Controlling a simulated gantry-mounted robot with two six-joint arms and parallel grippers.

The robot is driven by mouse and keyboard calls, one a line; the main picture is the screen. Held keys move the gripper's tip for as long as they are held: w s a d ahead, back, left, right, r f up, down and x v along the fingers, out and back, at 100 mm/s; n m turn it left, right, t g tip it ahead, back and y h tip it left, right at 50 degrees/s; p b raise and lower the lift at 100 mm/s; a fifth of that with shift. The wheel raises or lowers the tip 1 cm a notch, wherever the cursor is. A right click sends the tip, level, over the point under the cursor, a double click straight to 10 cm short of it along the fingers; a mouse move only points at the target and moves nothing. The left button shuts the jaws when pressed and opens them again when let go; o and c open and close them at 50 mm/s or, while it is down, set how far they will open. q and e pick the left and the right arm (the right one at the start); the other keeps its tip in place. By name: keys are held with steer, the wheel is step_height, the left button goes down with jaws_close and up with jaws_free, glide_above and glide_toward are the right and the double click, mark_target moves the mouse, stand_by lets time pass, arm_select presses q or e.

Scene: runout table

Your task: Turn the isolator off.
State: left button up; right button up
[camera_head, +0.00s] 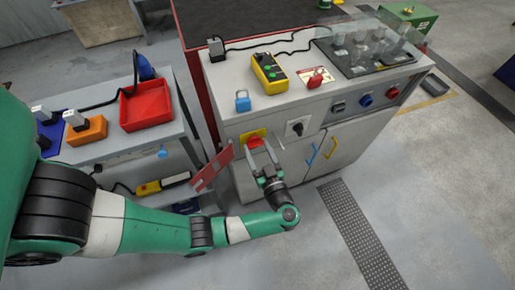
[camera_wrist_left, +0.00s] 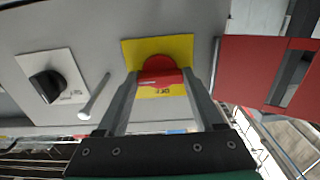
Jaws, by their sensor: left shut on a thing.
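The isolator's red handle (camera_head: 255,142) sits on a yellow plate (camera_head: 252,133) on the front of the grey cabinet. In the left wrist view the red handle (camera_wrist_left: 158,68) lies between my left fingers, in front of the yellow plate (camera_wrist_left: 133,48). My left gripper (camera_head: 257,147) reaches the panel from the front and is shut on the handle, one finger on each side. It also shows in the left wrist view (camera_wrist_left: 160,78). The lettering below the handle is too small to read surely. My right gripper is in neither view.
A black rotary knob (camera_head: 298,128) on a white plate is to the right of the isolator. A red hinged panel (camera_head: 212,168) stands out close to the left of my gripper. A blue padlock (camera_head: 242,101) rests on the cabinet top. The floor in front is clear.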

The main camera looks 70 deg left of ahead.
arm_select(q)
steer(key=shift+c, duration=1.3)
steer(key=shift+n+b, duration=1.7)
steer(key=shift+n, duration=7.2)
steer(key=o, duration=1.4)
